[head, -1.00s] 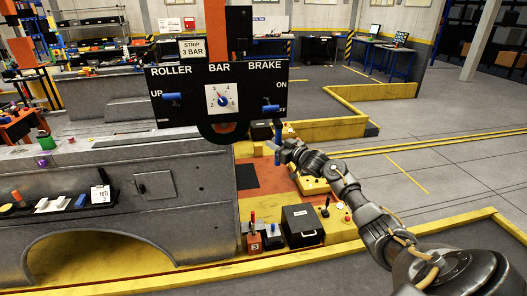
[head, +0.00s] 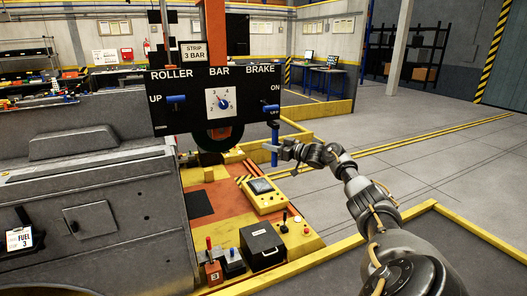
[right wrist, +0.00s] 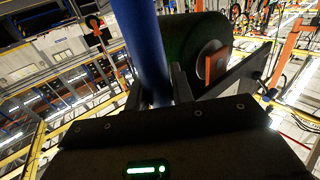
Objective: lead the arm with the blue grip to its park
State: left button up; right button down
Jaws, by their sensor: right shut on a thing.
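The blue grip (head: 274,159) is an upright blue bar hanging below the right end of a black panel (head: 184,116). The panel is marked ROLLER, BAR and BRAKE and sits on an orange upright arm (head: 212,40). A dark roller with an orange part (head: 222,133) shows beneath it. My right gripper (head: 277,147) is shut on the blue grip. In the right wrist view the blue grip (right wrist: 147,45) rises between the fingers, beside the dark roller (right wrist: 190,42). My left gripper is out of view. No park is clearly identifiable.
A grey vehicle body (head: 95,215) fills the left. Below the panel is an orange and yellow platform (head: 215,178) with a yellow control box (head: 262,195), a black box (head: 264,247) and small levers. Yellow curbs (head: 465,228) edge the floor. Grey floor at the right is clear.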

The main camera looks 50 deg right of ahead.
jog(key=shift+d+r, duration=0.25)
jog(key=shift+d, duration=0.05)
jog(key=c, duration=1.6)
grip_release()
jog(key=shift+c, duration=0.2)
jog(key=o, duration=0.4)
jog(key=shift+d+f, duration=0.15)
jog(key=shift+f, duration=0.1)
jog(key=shift+o, duration=0.2)
jog(key=shift+a, duration=0.25)
jog(key=shift+s+f, duration=0.1)
jog(key=shift+s, duration=0.1)
jog(key=s+d+b, duration=0.2)
jog(key=s, duration=0.8)
jog(key=shift+s+b, duration=0.15)
jog(key=shift+b, duration=0.2)
